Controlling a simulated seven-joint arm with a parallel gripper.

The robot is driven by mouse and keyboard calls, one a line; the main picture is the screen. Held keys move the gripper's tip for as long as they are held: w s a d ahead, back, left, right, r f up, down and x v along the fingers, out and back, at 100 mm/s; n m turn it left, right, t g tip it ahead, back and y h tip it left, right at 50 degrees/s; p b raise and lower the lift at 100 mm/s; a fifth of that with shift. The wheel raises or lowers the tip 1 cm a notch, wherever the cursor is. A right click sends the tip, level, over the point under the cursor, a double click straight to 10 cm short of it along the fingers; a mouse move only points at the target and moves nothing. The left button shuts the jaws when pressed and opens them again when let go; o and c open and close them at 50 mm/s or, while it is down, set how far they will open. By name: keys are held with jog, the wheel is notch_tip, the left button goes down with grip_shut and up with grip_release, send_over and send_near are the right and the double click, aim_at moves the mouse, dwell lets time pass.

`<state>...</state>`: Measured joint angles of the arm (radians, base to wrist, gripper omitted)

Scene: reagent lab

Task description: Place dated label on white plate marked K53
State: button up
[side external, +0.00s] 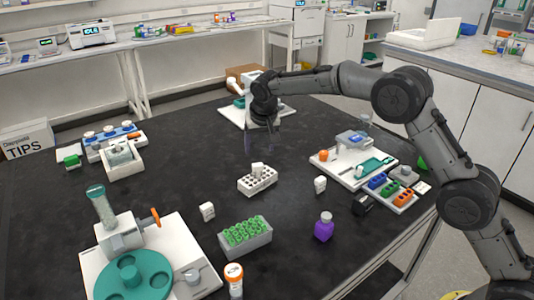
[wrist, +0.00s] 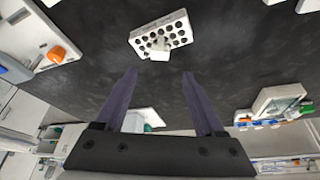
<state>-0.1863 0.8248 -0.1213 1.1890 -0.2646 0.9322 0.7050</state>
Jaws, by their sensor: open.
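My gripper (side external: 262,145) hangs open and empty above the dark table, behind the white holed rack (side external: 257,183). In the wrist view my gripper (wrist: 160,73) has its two purple fingers spread, with nothing between them. The rack (wrist: 174,27) lies beyond the fingertips there, with a small white block (wrist: 160,50) on it. A small pale card (side external: 421,187) lies at the right table edge; I cannot tell whether it is the dated label. Several white plates are in view, including one at the right (side external: 338,174), but no K53 mark is readable.
A green-capped tube rack (side external: 247,240), purple bottle (side external: 324,227) and orange-capped bottle (side external: 234,281) stand near the front. A white station with a teal disc (side external: 133,280) is front left. Small white blocks stand at left (side external: 207,211) and right (side external: 320,185).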

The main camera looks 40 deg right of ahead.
jog(key=shift+s+r, duration=0.1)
jog(key=shift+r, duration=0.05)
jog(key=s+d+r+n+y, duration=0.1)
jog(key=s+d+r, duration=0.2)
jog(key=s+r, duration=0.55)
jog(key=s+d+r+n, duration=0.1)
jog(key=s+d+r, duration=0.35)
jog(key=s, duration=0.75)
jog(key=s+f+n, duration=0.1)
jog(key=s+f, duration=0.1)
jog(key=s, duration=1.1)
jog(key=s+f+n+t, duration=0.1)
jog(key=s+f, duration=0.1)
jog(key=s, duration=1.1)
jog(key=shift+a+n+y, duration=0.15)
jog(key=shift+n+y, duration=0.15)
jog(key=shift+y, duration=0.1)
